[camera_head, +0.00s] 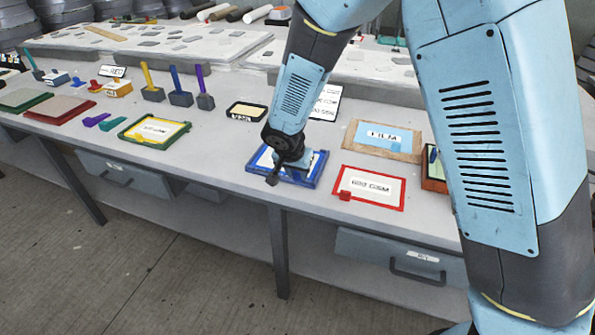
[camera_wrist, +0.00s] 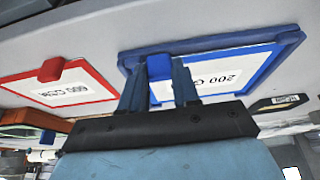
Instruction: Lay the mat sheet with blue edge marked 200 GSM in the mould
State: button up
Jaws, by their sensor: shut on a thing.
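The mat sheet with blue edge (camera_head: 262,160) lies on the bench in front of me. In the wrist view the sheet (camera_wrist: 215,78) shows its white face, blue border and an upside-down 200 label, partly hidden by my fingers. It rests on or against a darker blue board or tray (camera_wrist: 290,38). My gripper (camera_head: 274,178) is low over the sheet's near edge. In the wrist view my gripper (camera_wrist: 159,82) is shut on the sheet's blue tab (camera_wrist: 159,66). I cannot tell surely which thing is the mould.
A red-edged 600 GSM sheet (camera_head: 369,187) lies just right, with a FILM sheet (camera_head: 383,137) behind it. A yellow-edged sheet (camera_head: 155,130) lies left. Upright-handled tools (camera_head: 179,88) stand behind it. Red (camera_head: 60,109) and green (camera_head: 25,98) flat pieces lie far left.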

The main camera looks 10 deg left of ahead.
jog(key=o, duration=1.1)
jog(key=shift+r, duration=0.1)
jog(key=v, duration=1.3)
jog(key=shift+s+r, duration=0.1)
jog(key=shift+r, duration=0.15)
jog(key=w+d+r, duration=0.1)
jog(key=d+r, duration=0.5)
jog(key=d, duration=0.6)
jog(key=w+d+r, duration=0.1)
jog(key=d+r, duration=0.5)
jog(key=d, duration=0.5)
jog(key=shift+n+t, duration=0.5)
jog(key=s+d+r, duration=0.1)
jog(key=s+d, duration=0.3)
jog(key=d, duration=0.1)
jog(key=s+d+r, duration=0.2)
jog(key=s+d, duration=0.3)
jog(key=d, duration=0.1)
jog(key=s+d+r, duration=0.2)
jog(key=s+d, duration=0.3)
jog(key=d, duration=0.1)
jog(key=shift+s, duration=0.1)
